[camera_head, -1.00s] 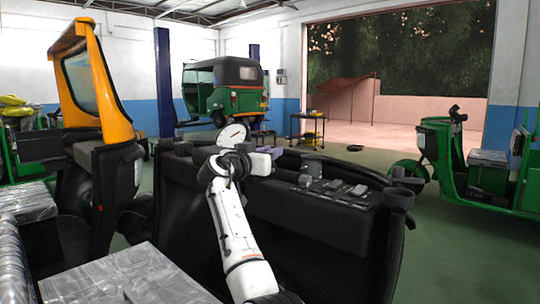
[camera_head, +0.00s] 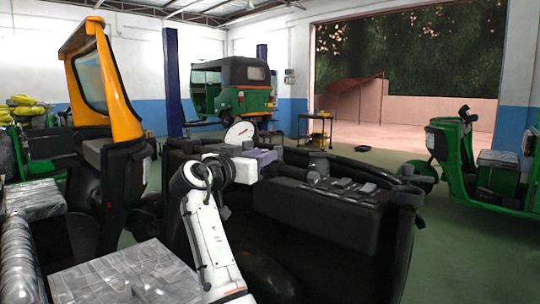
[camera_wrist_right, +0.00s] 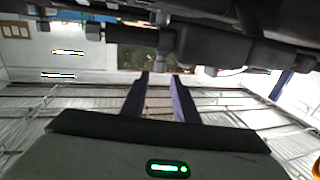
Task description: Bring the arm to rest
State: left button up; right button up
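My right arm (camera_head: 207,240) rises from the bottom of the head view and bends at the dashboard. Its gripper (camera_head: 266,156) has purplish fingers and points right, in front of the black dashboard (camera_head: 320,205). In the right wrist view, the two fingers of this gripper (camera_wrist_right: 160,88) stand apart with nothing between them. The picture there looks upside down, with roof beams low in it. A dark bar and fittings (camera_wrist_right: 200,45) cross its top; contact with the fingers cannot be told. My left gripper is not in view.
An orange-framed rickshaw part (camera_head: 118,95) is at left, with wrapped seats (camera_head: 130,272) in front. A green rickshaw (camera_head: 235,88) stands raised behind, and another (camera_head: 460,160) is at right. Green floor shows between them.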

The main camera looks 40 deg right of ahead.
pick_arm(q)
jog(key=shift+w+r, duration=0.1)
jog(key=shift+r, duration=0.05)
pick_arm(e)
jog(key=shift+s+a, duration=0.2)
jog(key=shift+a, duration=0.35)
